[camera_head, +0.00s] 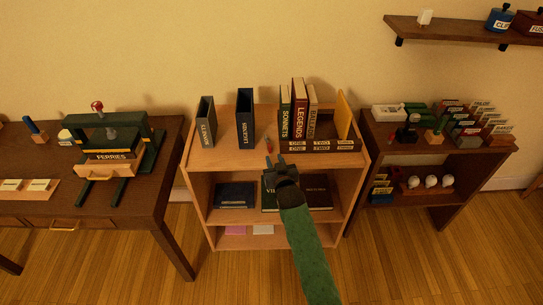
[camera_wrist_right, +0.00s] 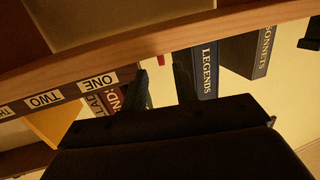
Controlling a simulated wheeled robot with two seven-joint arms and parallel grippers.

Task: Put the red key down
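A small red thing (camera_head: 269,145), probably the red key, is on the top of the middle bookcase, just beyond my right fingertips. In the right wrist view a bit of red (camera_wrist_right: 160,60) shows between the two finger ends, with gaps beside it. My right gripper (camera_head: 276,160) reaches over the front edge of the bookcase top (camera_head: 222,155). Its two fingers stand apart, and I see nothing clamped between them. The key's full shape is too small to make out. My left gripper is not in view.
Upright books (camera_head: 299,105) and a ONE/TWO labelled strip stand right of the gripper. A blue binder (camera_head: 246,118) and a grey binder (camera_head: 206,122) stand to the left. A dark desk with a press (camera_head: 110,140) is at left, a dark shelf unit (camera_head: 400,155) at right.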

